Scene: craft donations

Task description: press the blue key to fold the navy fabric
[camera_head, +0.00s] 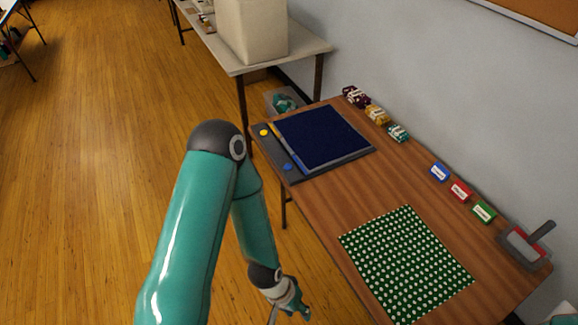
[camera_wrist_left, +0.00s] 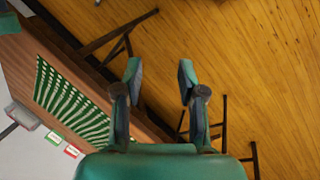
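The navy fabric (camera_head: 322,133) lies flat on a dark folding board (camera_head: 345,164) at the far end of the brown table. The blue key (camera_head: 287,167) is a small round button on the board's near left strip. A yellow key (camera_head: 264,132) is farther up the same strip. My left gripper (camera_head: 291,309) is low in the head view, beside the table's left edge and well apart from the blue key. In the left wrist view its two fingers (camera_wrist_left: 159,70) are spread with nothing between them. My right gripper is not visible.
A green dotted cloth (camera_head: 405,262) lies on the near part of the table (camera_head: 335,212). Yarn bundles (camera_head: 376,115) and blue, red and green boxes (camera_head: 461,190) line the wall side. A grey-handled dustpan-like tool (camera_head: 525,243) sits at right. Bare wood separates board and cloth.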

